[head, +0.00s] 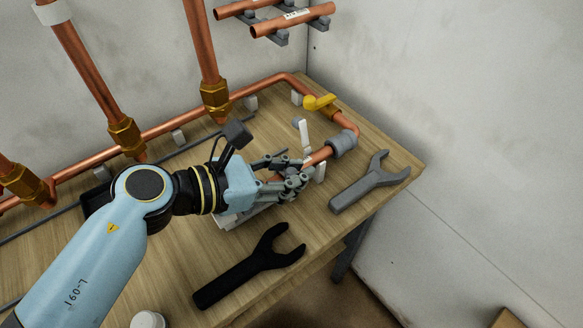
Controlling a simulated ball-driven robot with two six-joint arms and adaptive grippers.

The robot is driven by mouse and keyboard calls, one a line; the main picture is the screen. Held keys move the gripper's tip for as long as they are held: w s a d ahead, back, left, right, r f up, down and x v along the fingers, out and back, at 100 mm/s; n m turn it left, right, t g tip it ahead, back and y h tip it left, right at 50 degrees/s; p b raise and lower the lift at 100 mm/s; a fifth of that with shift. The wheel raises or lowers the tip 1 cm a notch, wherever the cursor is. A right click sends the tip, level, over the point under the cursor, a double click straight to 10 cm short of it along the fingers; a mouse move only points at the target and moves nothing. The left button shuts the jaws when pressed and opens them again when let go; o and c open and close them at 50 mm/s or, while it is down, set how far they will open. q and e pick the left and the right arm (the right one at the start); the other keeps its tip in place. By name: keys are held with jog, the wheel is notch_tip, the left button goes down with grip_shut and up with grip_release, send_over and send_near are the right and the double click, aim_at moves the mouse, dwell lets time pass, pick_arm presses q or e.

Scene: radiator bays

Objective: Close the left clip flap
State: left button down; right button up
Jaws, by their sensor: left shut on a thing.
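My left gripper (297,181) reaches in from the left over the workbench. Its fingers are closed around the near end of a short copper pipe (318,157), which runs into a grey coupling (342,144). A white clip flap (305,137) stands upright just behind the pipe, open, close to my fingertips. Another white clip part (320,172) shows on the near side of the pipe. The fingers hide the clip's base, so I cannot tell which clip each part belongs to. My right gripper is not in view.
A grey open-end wrench (368,184) lies on the wooden bench (330,232) to the right, a black wrench (250,266) in front. A yellow-handled valve (322,102) sits on the copper pipe run behind. Vertical copper pipes (87,65) rise at the back left.

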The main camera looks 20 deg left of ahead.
pick_arm(q)
jog(key=shift+w+r, duration=0.1)
dwell(0.4)
jog(key=c, duration=1.2)
grip_release()
jog(key=shift+a, duration=0.1)
jog(key=shift+s+a, duration=0.2)
jog(key=shift+s, duration=0.1)
jog(key=v, duration=1)
jog(key=shift+s+a+r, duration=0.35)
jog(key=shift+s+a, duration=0.05)
